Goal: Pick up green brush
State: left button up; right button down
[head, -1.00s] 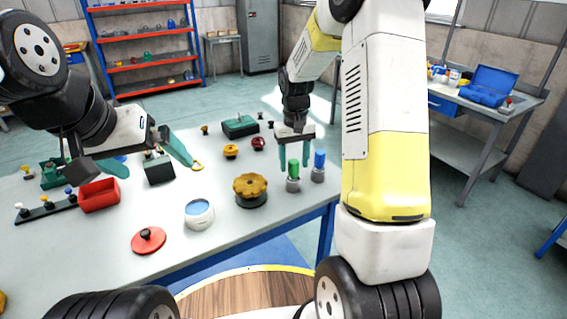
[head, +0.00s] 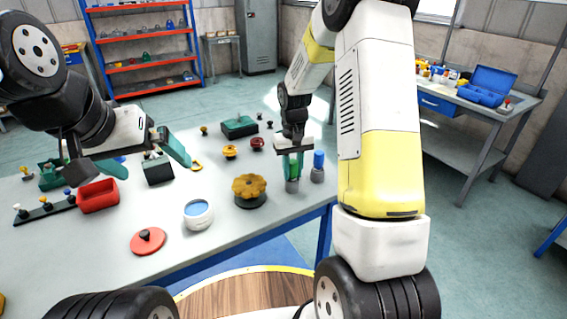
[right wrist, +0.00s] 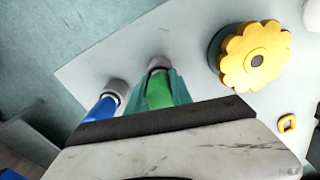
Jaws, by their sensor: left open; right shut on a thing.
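The green brush (head: 291,170) stands upright in a grey holder (head: 292,186) near the table's right edge. My right gripper (head: 292,165) comes down from above and is shut on the green brush. In the right wrist view the green brush (right wrist: 158,92) lies between the teal fingers, its lower end at the grey holder (right wrist: 159,63). My left gripper (head: 146,162) is open and empty above the left part of the table.
A blue brush (head: 318,160) stands in its own holder close on the right of the green one. A yellow scalloped knob (head: 249,186) sits to the left. A white jar (head: 198,214), a red lid (head: 148,241) and a red bin (head: 98,196) are on the table (head: 110,262).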

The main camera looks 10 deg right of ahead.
jog(key=shift+r, duration=0.1)
notch_tip(320, 180, up, 10)
jog(key=shift+f, duration=0.1)
dwell(0.9)
